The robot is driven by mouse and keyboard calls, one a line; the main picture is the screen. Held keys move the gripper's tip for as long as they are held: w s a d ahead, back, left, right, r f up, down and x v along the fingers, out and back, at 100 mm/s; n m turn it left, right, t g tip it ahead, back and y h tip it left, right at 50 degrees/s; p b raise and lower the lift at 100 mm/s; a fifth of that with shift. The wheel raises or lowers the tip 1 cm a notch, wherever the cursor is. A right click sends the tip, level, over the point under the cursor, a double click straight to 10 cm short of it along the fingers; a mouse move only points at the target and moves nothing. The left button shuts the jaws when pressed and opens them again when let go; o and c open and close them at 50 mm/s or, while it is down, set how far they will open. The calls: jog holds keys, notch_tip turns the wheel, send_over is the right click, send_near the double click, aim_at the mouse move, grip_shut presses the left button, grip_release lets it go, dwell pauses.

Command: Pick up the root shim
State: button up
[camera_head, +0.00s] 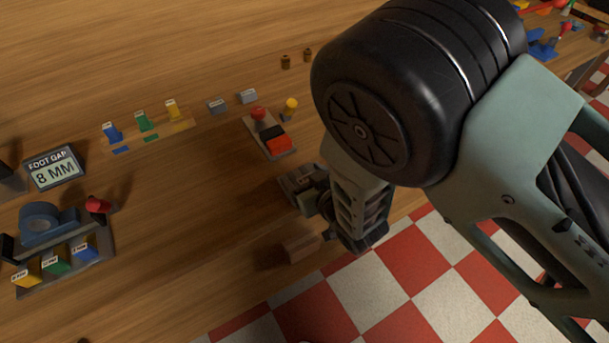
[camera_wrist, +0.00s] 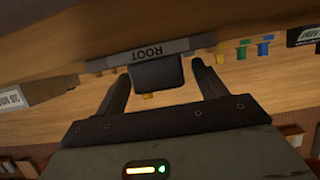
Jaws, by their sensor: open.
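In the wrist view a grey bar with an upside-down ROOT label (camera_wrist: 185,46) lies across the far side of my fingertips. A dark grey block (camera_wrist: 157,74) stands in front of it, between my fingers. I cannot tell whether bar and block are one piece, or which of them is the root shim. My gripper (camera_wrist: 160,71) is open, with one finger on each side of the block and a visible gap at each side. In the head view my gripper is low over the table's front edge, and my arm hides much of that area.
A box marked 30 MM (camera_wrist: 24,97) is left in the wrist view. In the head view, a tray with a red knob (camera_head: 272,146), blue, green and yellow pegs (camera_head: 142,121), the FOOT GAP display (camera_head: 55,167) and a block tray (camera_head: 108,247) stand on the table. Bare wood lies between.

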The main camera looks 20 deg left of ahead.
jog(key=shift+c, duration=0.3)
jog(key=c, duration=1)
